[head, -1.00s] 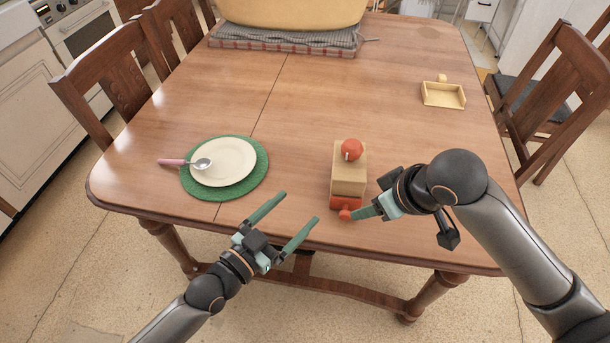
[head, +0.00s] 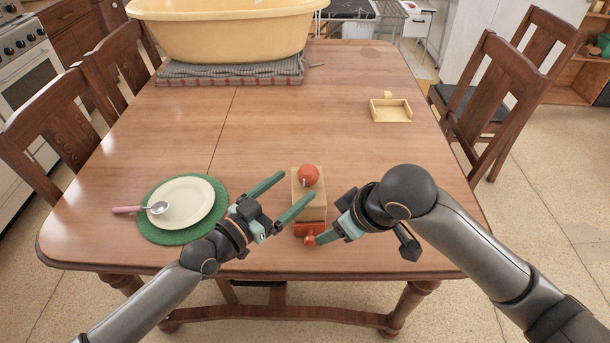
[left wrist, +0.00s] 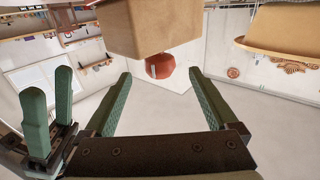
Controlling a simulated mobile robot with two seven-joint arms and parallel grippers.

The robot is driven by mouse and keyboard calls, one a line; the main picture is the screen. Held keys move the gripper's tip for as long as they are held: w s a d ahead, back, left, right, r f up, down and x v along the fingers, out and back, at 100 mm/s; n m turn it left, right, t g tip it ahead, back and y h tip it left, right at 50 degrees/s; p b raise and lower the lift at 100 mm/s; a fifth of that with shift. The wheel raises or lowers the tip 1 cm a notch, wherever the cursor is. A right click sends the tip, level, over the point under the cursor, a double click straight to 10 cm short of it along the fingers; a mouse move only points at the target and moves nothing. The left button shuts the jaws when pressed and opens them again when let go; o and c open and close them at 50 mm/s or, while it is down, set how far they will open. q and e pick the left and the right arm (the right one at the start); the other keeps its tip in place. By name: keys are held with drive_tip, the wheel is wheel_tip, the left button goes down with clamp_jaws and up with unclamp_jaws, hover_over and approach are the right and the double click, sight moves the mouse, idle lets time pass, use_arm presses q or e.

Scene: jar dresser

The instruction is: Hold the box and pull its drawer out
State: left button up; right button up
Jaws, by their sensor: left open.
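The box (head: 312,205) is a tan block near the table's front edge, with a red ball (head: 308,175) on top. Its red drawer front (head: 309,229) and round red knob (head: 309,240) face me. My left gripper (head: 297,185) is open and empty, its fingers at the box's left side and partly covering it. In the left wrist view, the box (left wrist: 150,25) and ball (left wrist: 160,66) appear ahead of the open fingers. My right gripper (head: 328,238) has its fingertips at the knob; its grip is not clear. Its green fingers also show in the left wrist view (left wrist: 49,108).
A white plate (head: 184,203) with a pink-handled spoon (head: 158,208) lies on a green mat (head: 160,236) at left. A small tan tray (head: 391,111) is at the back right. A large yellow tub (head: 220,35) stands at the back. The middle table (head: 260,120) is clear.

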sight(300, 181)
use_arm(q)
drive_tip(key=x, duration=0.6)
clamp_jaws()
idle(0.8)
idle(0.6)
